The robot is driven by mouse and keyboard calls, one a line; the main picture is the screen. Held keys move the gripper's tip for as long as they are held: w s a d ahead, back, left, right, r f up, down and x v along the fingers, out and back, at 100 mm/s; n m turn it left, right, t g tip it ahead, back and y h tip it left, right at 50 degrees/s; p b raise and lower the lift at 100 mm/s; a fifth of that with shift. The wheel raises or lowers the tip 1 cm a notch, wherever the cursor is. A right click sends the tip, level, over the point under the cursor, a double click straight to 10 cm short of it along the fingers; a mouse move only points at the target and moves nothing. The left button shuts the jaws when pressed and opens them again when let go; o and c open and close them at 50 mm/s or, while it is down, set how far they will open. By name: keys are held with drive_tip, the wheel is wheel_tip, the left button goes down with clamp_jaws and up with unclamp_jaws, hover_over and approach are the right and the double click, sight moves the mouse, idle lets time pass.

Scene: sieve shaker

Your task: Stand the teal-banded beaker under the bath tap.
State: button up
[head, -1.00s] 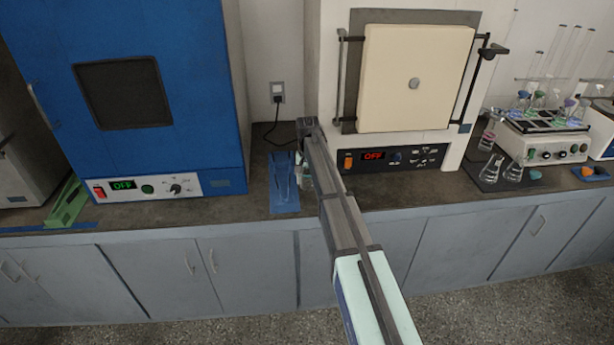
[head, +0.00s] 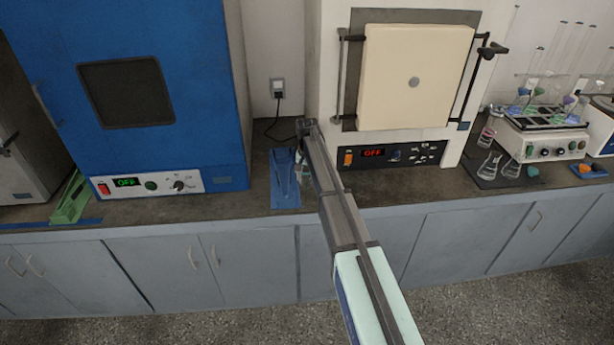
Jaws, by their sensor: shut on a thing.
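My arm reaches over the bench, and its end hangs down between the blue cabinet and the cream-doored furnace. My gripper (head: 302,164) is mostly hidden behind my own arm. It is shut on a small clear glass vessel (head: 303,172), of which only a sliver shows beside the arm. I cannot make out a teal band on it. It is held just right of a blue stand (head: 284,182) on the bench. No bath or tap can be made out in this view.
The blue cabinet (head: 205,95) stands left and the furnace (head: 415,85) right of my gripper. A green rack (head: 70,200) lies far left. Clear flasks (head: 488,165) stand on a dark mat at right, near a shaker (head: 550,145) holding glassware. The front bench strip is mostly clear.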

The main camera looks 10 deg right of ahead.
drive_tip(key=shift+f, duration=0.2)
drive_tip(key=o, duration=1.2)
drive_tip(key=shift+r, duration=0.1)
drive_tip(key=shift+c, duration=0.2)
wheel_tip(320, 180, up, 11)
drive_tip(key=b, duration=0.3)
drive_tip(key=shift+r+b, duration=0.25)
drive_tip(key=shift+b, duration=0.1)
drive_tip(key=shift+c, duration=1)
drive_tip(key=shift+r, duration=0.4)
drive_tip(key=shift+c, duration=0.2)
